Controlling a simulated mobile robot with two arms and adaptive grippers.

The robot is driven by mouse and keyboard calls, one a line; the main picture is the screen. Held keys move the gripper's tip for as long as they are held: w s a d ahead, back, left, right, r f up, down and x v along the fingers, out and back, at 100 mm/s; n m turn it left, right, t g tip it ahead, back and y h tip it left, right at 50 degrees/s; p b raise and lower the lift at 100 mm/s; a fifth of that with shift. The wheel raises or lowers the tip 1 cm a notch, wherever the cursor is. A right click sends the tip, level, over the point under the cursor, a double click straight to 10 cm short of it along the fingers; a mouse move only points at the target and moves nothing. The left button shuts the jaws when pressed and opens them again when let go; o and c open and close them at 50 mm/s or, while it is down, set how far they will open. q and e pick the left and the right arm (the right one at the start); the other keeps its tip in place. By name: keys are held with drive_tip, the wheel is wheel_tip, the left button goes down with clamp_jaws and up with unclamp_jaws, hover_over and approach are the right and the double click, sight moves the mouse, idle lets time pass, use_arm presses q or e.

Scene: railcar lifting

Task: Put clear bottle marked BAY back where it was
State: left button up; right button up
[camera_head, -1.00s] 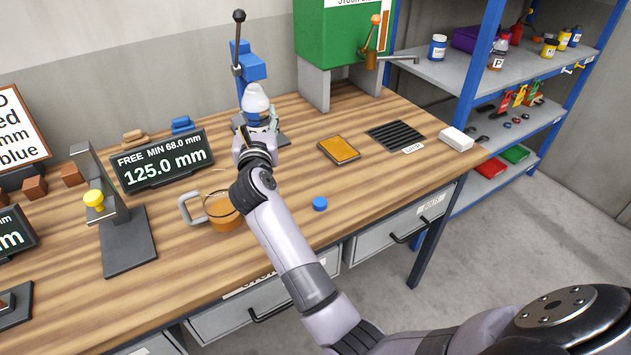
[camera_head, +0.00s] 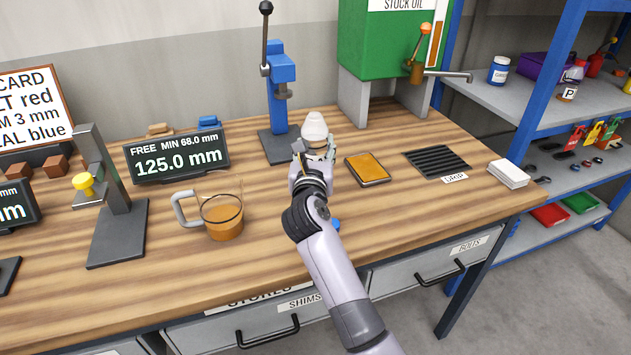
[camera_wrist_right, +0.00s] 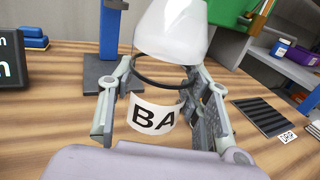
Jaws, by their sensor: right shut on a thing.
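The clear bottle marked BAY, with a white cap (camera_head: 314,128), is upright in my right gripper (camera_head: 312,160) above the wooden bench. In the right wrist view its white cap (camera_wrist_right: 172,35) fills the top, and its label (camera_wrist_right: 154,115) shows the letters "BA" between the two fingers. My right gripper (camera_wrist_right: 160,100) is shut on the bottle's body. Fingers and hand hide most of the body in the head view. I cannot tell whether the bottle's bottom touches the bench. My left gripper is not in view.
A blue press (camera_head: 281,95) stands left of the bottle. A yellow pad (camera_head: 367,169) and a drip grate (camera_head: 436,161) lie to its right, below a green oil tank (camera_head: 385,40). An amber mug (camera_head: 222,217) is at left. A shelf (camera_head: 500,90) holds small bottles at right.

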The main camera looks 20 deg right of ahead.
wheel_tip(320, 180, down, 4)
drive_tip(key=shift+r, duration=0.15)
drive_tip(key=shift+f+b, duration=0.3)
drive_tip(key=shift+f, duration=0.3)
wheel_tip(320, 180, down, 4)
drive_tip(key=shift+b, duration=0.4)
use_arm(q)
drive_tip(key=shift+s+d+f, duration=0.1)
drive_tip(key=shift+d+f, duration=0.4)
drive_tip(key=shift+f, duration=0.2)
use_arm(e)
drive_tip(key=shift+f, duration=0.1)
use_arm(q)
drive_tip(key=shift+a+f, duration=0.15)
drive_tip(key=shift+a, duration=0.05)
use_arm(e)
drive_tip(key=o, duration=1.2)
